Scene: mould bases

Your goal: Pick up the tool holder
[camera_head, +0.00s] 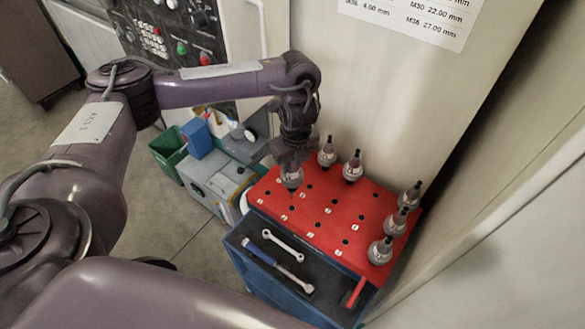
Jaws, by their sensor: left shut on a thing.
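Several grey tool holders stand upright on a red top with rows of holes (318,232). Two are at the back edge, one tool holder (327,153) and another (352,167). Others stand along the right edge, including one (380,250) at the front right. My left gripper (290,172) points down over the left part of the red top. It is shut on a tool holder (291,180), whose lower part shows below the fingers. I cannot tell whether that holder still touches the red top. My right gripper is not in view.
Below the red top is a blue cart with a dark tray (262,284) holding a wrench (284,245) and a blue-handled tool (262,255). A green bin (168,152) and grey boxes stand to the left. Walls close in the back and right.

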